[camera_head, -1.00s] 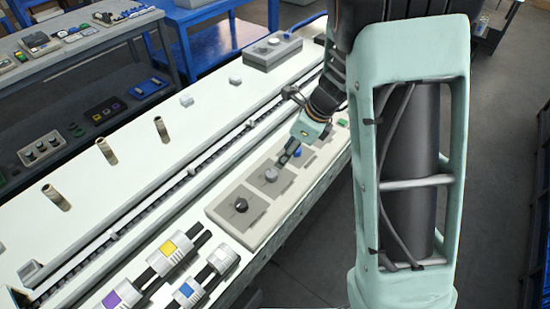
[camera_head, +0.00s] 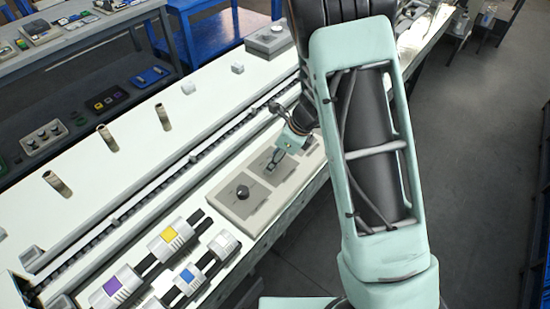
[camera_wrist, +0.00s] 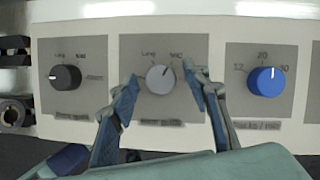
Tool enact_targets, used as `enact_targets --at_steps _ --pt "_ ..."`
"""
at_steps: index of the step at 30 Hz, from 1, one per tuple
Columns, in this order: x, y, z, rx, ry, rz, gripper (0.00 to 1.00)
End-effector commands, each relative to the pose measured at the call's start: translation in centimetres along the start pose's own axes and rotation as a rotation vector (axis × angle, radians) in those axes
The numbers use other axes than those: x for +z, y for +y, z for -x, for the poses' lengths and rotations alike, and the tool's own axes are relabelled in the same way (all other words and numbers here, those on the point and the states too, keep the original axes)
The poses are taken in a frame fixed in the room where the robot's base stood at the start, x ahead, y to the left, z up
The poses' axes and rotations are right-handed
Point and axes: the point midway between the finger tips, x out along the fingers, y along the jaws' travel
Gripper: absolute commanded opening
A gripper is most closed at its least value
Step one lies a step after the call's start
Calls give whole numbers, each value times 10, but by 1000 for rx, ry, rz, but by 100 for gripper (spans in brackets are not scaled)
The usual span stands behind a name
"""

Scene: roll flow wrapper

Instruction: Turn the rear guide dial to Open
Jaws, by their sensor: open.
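The grey dial (camera_wrist: 160,79) sits in the middle panel in the wrist view, its pointer mark turned to the upper right. The caption under it is too blurred to read surely. My gripper (camera_wrist: 163,88) is open, with one finger on each side of this dial and gaps between fingers and dial. In the head view my gripper (camera_head: 273,162) is over the control box (camera_head: 228,206) and hides the grey dial. The black dial (camera_wrist: 65,77) is to the left, its pointer turned left. It also shows in the head view (camera_head: 242,191).
A blue dial (camera_wrist: 265,81) with numbers around it is close to the right of my right finger. Upright pegs (camera_head: 107,138) stand on the white machine top.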

Motion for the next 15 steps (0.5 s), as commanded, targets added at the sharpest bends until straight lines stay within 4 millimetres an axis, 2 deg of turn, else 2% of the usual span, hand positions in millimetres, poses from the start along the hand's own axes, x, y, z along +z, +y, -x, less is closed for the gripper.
enact_targets --at_steps 2,13,15 --pt "0 0 0 0 0 0 42" --pt "0 0 0 0 0 0 2" --pt "0 0 1 0 0 1 2"
